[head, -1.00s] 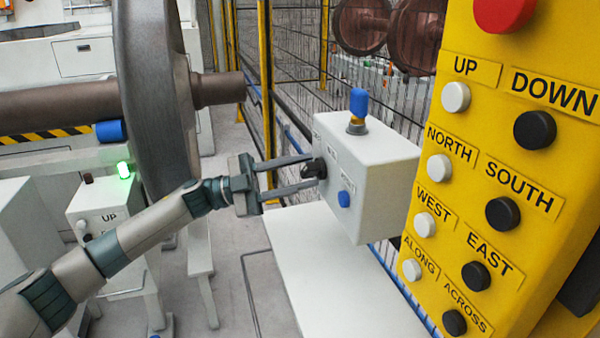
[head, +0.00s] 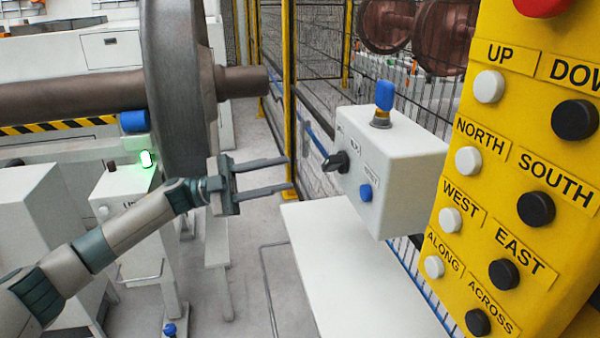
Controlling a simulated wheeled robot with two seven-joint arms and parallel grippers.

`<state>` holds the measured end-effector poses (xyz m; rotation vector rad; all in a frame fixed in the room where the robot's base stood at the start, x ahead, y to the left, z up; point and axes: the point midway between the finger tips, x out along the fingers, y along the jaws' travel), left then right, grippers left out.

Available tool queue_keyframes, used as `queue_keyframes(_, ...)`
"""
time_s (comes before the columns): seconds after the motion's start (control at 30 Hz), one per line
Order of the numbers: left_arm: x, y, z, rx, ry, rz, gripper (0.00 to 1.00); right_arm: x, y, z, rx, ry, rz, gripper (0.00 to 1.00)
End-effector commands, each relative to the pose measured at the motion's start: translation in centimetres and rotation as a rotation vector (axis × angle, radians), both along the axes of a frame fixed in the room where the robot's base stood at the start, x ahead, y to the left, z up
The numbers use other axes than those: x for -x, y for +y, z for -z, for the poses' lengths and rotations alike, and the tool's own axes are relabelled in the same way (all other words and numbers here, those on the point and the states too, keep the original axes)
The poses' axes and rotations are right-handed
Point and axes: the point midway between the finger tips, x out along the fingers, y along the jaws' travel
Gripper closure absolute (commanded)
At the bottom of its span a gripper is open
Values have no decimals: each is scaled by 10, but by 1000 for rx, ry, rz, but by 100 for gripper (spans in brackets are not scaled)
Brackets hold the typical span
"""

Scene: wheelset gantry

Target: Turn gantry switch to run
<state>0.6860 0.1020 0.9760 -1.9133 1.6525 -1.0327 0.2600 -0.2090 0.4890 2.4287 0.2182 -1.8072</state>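The white switch box (head: 408,190) stands above a white surface in the middle right of the head view. A black rotary switch (head: 336,162) sticks out of its left-facing panel, beside small labels too small to read surely. A blue button (head: 365,193) sits lower on the same panel. A blue-capped fitting (head: 384,98) stands on top of the box. My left gripper (head: 286,174) is open and empty. Its two fingers point at the switch from the left, with a clear gap between the fingertips and the knob. My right gripper is not in view.
A yellow control panel (head: 530,180) with labelled black and white buttons fills the right side. A large wheel (head: 175,90) on an axle stands at the left. A white post with a green light (head: 147,159) is below it. A wire fence (head: 320,60) runs behind.

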Motion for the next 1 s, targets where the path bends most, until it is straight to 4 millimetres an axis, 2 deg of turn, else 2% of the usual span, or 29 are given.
queue_keyframes(0.03,-1,12,5,-1,2,-4,66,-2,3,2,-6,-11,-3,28)
queue_keyframes(0.2,0,42,13,0,2,-3,66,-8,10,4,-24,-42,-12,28)
queue_keyframes(0.4,1,65,19,0,0,-1,66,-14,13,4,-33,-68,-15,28)
queue_keyframes(0.6,2,72,20,0,0,0,66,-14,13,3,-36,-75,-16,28)
queue_keyframes(1.0,2,72,20,0,0,0,66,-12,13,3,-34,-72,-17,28)
